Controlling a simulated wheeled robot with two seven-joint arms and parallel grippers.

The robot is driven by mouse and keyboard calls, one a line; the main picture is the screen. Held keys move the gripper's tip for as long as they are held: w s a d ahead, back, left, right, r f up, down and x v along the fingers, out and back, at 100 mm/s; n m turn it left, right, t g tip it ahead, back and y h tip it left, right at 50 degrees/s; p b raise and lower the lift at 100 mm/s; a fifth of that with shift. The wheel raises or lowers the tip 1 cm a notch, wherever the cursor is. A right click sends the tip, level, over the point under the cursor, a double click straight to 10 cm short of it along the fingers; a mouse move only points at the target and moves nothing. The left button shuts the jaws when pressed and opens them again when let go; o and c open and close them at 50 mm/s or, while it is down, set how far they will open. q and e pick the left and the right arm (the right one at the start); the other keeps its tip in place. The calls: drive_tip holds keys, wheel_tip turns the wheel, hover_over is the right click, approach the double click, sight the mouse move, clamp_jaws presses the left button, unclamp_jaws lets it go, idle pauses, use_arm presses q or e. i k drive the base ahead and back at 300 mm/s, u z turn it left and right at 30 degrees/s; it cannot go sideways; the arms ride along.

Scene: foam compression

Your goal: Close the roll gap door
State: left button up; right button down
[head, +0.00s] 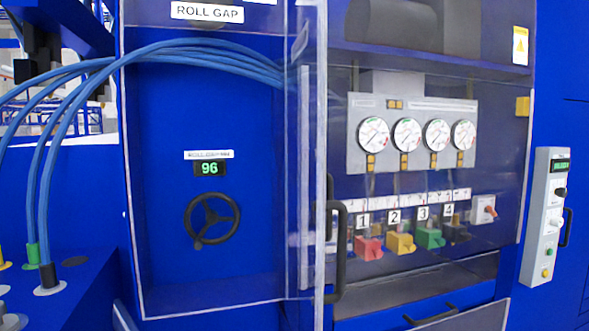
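The roll gap section is a blue recessed panel (170,120) under a white ROLL GAP label (207,12). It holds a black handwheel (214,218) and a small display (209,168) reading 96 in green. Clear, pale-edged panes frame this section. A tall clear pane (306,130) stands nearly edge-on at its right side, with a black handle (340,250) near its lower right edge. This looks like the roll gap door standing open, but the overlapping clear panes make its exact angle hard to tell. Neither of my grippers is in view.
Blue cables (150,52) arch across the section's upper part from the left. To the right, a clear-fronted cabinet holds several dial gauges (407,134) and numbered coloured blocks (400,243). A pale control box (542,215) is at far right.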

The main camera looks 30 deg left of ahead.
sight(291, 303)
drive_tip(key=z, duration=0.05)
drive_tip(key=k, duration=1)
drive_tip(key=u, duration=1)
drive_tip(key=i, duration=1)
drive_tip(key=k, duration=0.5)
drive_tip(key=z, duration=1.8)
drive_tip(key=i, duration=1.35)
drive_tip(key=u, duration=2.3)
